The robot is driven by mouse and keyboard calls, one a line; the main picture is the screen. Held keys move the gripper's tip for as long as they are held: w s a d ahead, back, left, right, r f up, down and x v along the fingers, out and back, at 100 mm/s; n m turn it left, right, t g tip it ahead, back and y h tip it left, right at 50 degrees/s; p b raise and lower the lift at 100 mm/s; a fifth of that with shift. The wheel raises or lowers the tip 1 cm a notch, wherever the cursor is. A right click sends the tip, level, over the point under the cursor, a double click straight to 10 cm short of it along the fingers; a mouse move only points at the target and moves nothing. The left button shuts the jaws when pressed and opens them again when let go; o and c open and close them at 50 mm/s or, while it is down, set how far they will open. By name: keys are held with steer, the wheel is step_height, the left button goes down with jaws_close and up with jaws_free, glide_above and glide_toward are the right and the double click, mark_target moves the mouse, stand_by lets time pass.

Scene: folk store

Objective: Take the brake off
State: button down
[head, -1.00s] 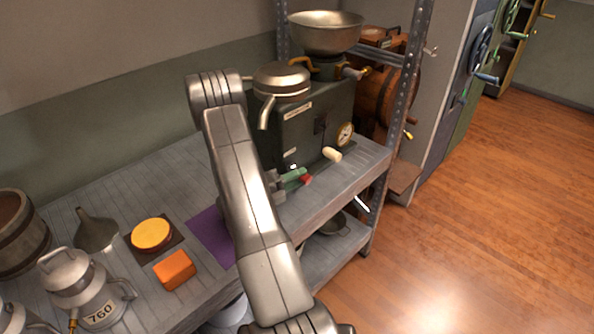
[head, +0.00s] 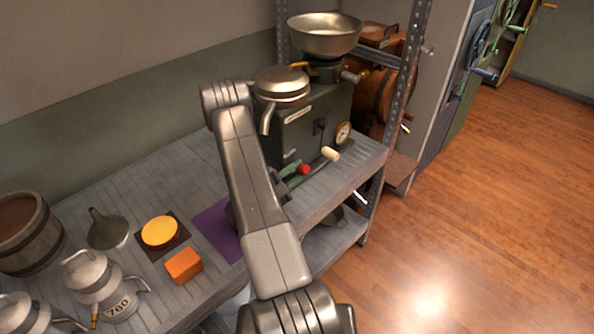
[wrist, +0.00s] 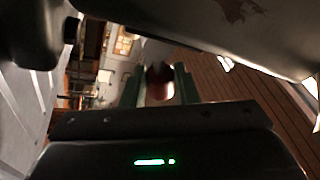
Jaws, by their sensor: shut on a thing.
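A dark green machine (head: 320,118) with a metal bowl on top stands at the far end of the shelf. A red knob (head: 304,169) sits low on its front, at the tip of what looks like a brake lever. My gripper (head: 298,173), with green fingers, is shut on the red knob. In the wrist view the knob (wrist: 160,82) is blurred and dark red between the two green fingers (wrist: 159,88). The lever's shaft and pivot are mostly hidden by my arm.
A cream-handled crank (head: 330,154) is close to the right of the knob, with a round dial (head: 343,133) above it. A shelf post (head: 395,120) stands further right. An orange block (head: 184,265), yellow disc (head: 160,232) and cans are at the left.

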stand_by(0.4)
steer(key=c, duration=1.4)
jaws_free()
steer(key=shift+r, duration=0.1)
